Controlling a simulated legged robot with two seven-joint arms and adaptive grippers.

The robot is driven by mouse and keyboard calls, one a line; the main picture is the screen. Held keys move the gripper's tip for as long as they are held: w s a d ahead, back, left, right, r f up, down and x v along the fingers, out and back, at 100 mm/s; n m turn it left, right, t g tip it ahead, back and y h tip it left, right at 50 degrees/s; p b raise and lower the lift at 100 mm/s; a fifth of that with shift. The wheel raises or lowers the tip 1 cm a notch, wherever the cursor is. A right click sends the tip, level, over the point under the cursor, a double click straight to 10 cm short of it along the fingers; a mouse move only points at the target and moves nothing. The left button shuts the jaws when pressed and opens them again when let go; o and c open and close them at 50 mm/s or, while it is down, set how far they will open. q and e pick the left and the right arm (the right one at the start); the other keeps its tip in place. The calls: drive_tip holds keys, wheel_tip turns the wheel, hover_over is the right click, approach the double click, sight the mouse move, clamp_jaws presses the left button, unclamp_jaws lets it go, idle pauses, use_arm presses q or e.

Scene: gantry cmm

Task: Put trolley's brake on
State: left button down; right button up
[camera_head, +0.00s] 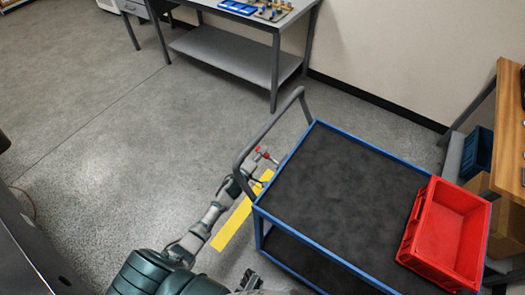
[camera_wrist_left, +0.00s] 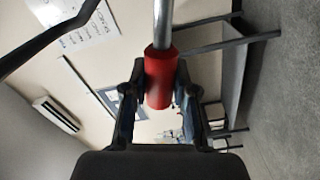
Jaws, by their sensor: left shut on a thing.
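The trolley (camera_head: 347,172) has a blue frame, dark decks and a grey push handle (camera_head: 270,124) at its left end. A red-tipped metal brake lever (camera_head: 262,154) shows by that end, just beyond the handle in the head view. My left gripper (camera_head: 250,176) reaches up to it beside the handle. In the left wrist view the red grip (camera_wrist_left: 159,75) on a metal rod lies between the fingers of my left gripper (camera_wrist_left: 160,98), which is shut on it. The fingers partly hide the lever in the head view. My right gripper (camera_head: 248,281) shows only partly at the bottom edge; its jaws are unclear.
A red crate (camera_head: 408,232) sits at the right of the trolley's top. A yellow floor strip (camera_head: 232,225) runs beside the trolley. A grey table (camera_head: 228,56) stands at the back, and a wooden bench (camera_head: 508,115) at the right. Floor at left is clear.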

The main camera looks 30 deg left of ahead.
use_arm(q)
drive_tip(key=shift+a+f+n, duration=0.25)
drive_tip(key=shift+f+n, duration=0.6)
drive_tip(key=shift+n, duration=0.05)
wheel_tip(320, 180, down, 7)
drive_tip(key=d+n+b, duration=0.1)
drive_tip(key=n+b, duration=0.2)
drive_tip(key=n, duration=0.5)
drive_tip(key=shift+s+d+r, duration=0.2)
use_arm(e)
wheel_tip(320, 180, up, 7)
drive_tip(key=w, duration=0.1)
drive_tip(key=shift+r, duration=0.2)
use_arm(q)
drive_tip(key=c, duration=1.1)
unclamp_jaws()
drive_tip(key=shift+o, duration=1)
drive_tip(key=shift+w, duration=0.1)
use_arm(e)
drive_tip(key=shift+w+a, duration=0.1)
